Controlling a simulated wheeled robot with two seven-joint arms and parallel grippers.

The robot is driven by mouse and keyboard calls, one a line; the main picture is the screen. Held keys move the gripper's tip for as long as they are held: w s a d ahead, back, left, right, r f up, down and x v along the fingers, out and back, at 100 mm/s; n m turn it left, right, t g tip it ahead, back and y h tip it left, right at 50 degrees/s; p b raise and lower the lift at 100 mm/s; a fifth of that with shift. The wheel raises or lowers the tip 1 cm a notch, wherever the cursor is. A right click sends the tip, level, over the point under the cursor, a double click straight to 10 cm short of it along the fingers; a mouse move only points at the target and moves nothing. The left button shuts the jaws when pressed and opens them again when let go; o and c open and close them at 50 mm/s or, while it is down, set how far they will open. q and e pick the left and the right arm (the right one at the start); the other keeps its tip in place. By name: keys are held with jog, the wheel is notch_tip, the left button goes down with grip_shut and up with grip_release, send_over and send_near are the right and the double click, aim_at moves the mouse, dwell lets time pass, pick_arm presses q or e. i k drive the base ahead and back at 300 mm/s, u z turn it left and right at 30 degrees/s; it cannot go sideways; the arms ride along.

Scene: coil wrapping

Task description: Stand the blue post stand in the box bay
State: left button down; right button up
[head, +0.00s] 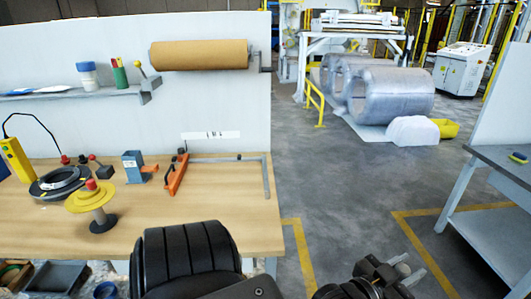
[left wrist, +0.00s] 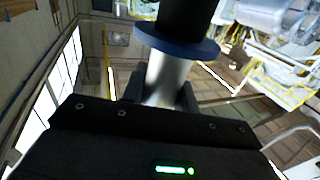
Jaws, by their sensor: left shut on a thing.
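In the left wrist view my left gripper (left wrist: 163,90) is shut on a pale metal post of the blue post stand (left wrist: 178,40). A blue disc and a dark cylindrical part sit beyond the fingers, with the dark part cut off by the top edge. The stand cannot be made out clearly there. I cannot identify the box bay with certainty.
The workbench (head: 225,220) holds a yellow disc stand (head: 92,200), black rings (head: 62,182) and an orange tool (head: 176,175). A grey bin (head: 55,277) is at lower left. A grey table (head: 500,175) stands right. Grey floor between them is open, with yellow lines.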

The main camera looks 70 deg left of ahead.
aim_at(238, 181)
jog(key=u, duration=0.8)
jog(key=i, duration=0.8)
jog(key=u, duration=0.85)
